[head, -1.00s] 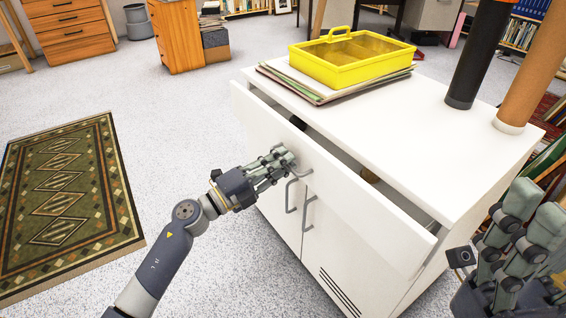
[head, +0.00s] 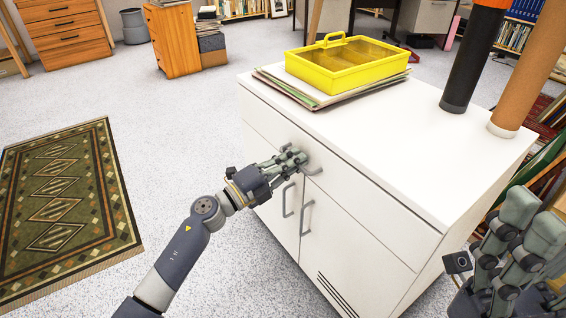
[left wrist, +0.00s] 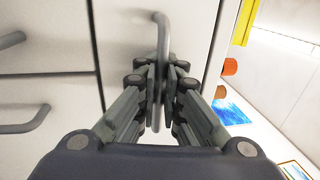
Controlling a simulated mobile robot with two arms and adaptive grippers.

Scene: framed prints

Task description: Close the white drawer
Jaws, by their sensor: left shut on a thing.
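The white drawer (head: 352,182) is the top front of a white cabinet (head: 415,160). Its front sits flush with the cabinet, with no gap showing under the top. My left gripper (head: 297,160) is at the drawer's grey handle (head: 316,170), with its fingers shut on it. In the left wrist view the handle (left wrist: 161,35) runs between the two fingers of the left gripper (left wrist: 160,90). My right gripper (head: 520,235) shows at the lower right, away from the drawer and partly cut off; its jaw state is unclear.
A yellow toolbox (head: 345,68) sits on papers on the cabinet top, near two tall tubes (head: 473,60). Below the drawer are two doors with handles (head: 306,215). A green patterned rug (head: 65,205) lies at left, with bare carpet between.

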